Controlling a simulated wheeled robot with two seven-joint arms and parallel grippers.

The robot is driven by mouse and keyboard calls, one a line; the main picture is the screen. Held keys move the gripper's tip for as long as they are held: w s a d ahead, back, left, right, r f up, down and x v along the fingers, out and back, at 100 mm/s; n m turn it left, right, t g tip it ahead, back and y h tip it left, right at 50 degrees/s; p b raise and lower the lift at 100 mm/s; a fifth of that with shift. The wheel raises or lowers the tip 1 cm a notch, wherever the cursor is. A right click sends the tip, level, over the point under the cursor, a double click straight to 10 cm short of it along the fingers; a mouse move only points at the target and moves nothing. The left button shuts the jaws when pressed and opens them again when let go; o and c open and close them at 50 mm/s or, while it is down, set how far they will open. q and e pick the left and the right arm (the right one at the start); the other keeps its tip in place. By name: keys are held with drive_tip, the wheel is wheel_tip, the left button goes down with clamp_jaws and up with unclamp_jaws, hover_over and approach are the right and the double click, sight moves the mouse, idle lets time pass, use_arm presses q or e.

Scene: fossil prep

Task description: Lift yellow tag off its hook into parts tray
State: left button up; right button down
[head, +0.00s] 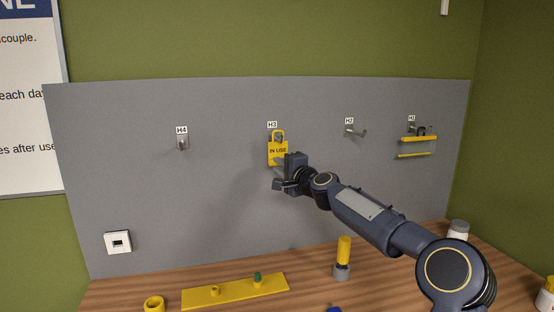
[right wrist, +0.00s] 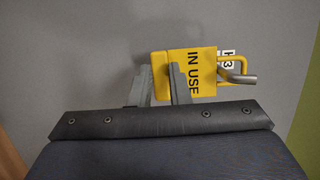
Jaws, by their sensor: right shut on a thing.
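The yellow tag (head: 278,151), marked "IN USE", hangs at hook H3 (head: 279,136) on the grey wall panel. My right gripper (head: 280,173) is at the tag's lower part, shut on it. In the right wrist view the fingers (right wrist: 160,85) are at the end of the yellow tag (right wrist: 192,70) away from the hook. The metal hook (right wrist: 240,78) still passes through the tag's loop there. My left gripper is not in view. I cannot make out a parts tray for certain.
Hook H4 (head: 182,143) and hook H2 (head: 355,131) are bare. A yellow-edged clear holder (head: 418,147) hangs at H1. On the wooden bench are a yellow strip (head: 235,292) with pegs, a yellow-handled tool (head: 343,252) and a yellow ring (head: 154,303).

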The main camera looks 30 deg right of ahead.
drive_tip(key=shift+r, duration=0.2)
drive_tip(key=s+b, duration=0.2)
drive_tip(key=s+a+b, duration=0.1)
drive_tip(key=s+b, duration=0.2)
idle(0.6)
drive_tip(key=shift+a, duration=0.1)
idle(0.4)
wheel_tip(320, 180, up, 5)
drive_tip(key=p, duration=0.4)
drive_tip(key=shift+f, duration=0.1)
